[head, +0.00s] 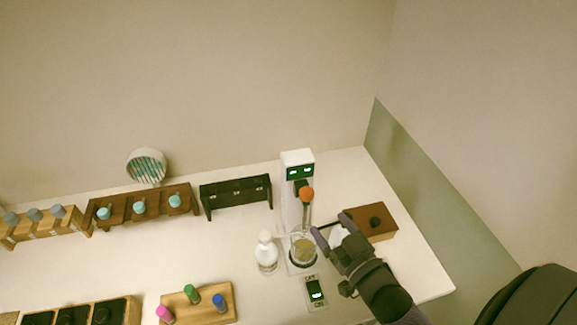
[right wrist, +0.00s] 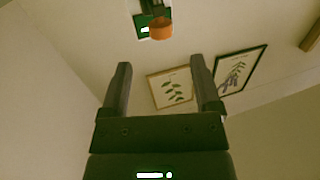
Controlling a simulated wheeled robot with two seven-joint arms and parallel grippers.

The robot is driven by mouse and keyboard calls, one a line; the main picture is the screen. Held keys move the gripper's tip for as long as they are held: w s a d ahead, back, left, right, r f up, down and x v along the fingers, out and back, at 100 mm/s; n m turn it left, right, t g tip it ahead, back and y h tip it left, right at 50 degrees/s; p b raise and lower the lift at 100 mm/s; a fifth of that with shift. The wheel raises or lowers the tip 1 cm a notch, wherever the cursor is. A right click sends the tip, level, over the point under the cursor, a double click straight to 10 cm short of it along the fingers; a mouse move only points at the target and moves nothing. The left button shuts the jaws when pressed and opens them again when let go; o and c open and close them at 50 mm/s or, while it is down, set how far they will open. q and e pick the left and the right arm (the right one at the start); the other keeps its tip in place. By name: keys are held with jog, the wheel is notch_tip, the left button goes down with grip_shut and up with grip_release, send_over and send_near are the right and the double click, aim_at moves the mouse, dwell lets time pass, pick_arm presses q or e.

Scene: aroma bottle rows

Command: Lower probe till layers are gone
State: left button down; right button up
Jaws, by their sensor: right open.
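A white mixer stand (head: 290,205) with green displays stands at the back right of the table. An orange knob (head: 306,194) sits on its front, with a grey probe (head: 306,218) below it reaching down toward a glass beaker (head: 303,250). The beaker holds a yellowish-brown content; its layers are too small to make out. My right gripper (head: 325,229) is open and empty, just right of the probe and beaker and lower in the picture than the knob. In the right wrist view the orange knob (right wrist: 160,29) shows beyond the open fingers (right wrist: 162,72). My left gripper is out of view.
Racks (head: 140,209) and a wooden tray (head: 205,311) are left.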

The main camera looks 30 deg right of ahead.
aim_at(310, 199)
jog(key=w, duration=0.8)
jog(key=shift+w+a+r, duration=0.1)
jog(key=shift+w+r, duration=0.05)
jog(key=shift+w, duration=0.15)
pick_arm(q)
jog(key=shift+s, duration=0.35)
pick_arm(e)
jog(key=shift+w, duration=0.6)
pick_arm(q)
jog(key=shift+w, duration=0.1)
pick_arm(e)
grip_shut()
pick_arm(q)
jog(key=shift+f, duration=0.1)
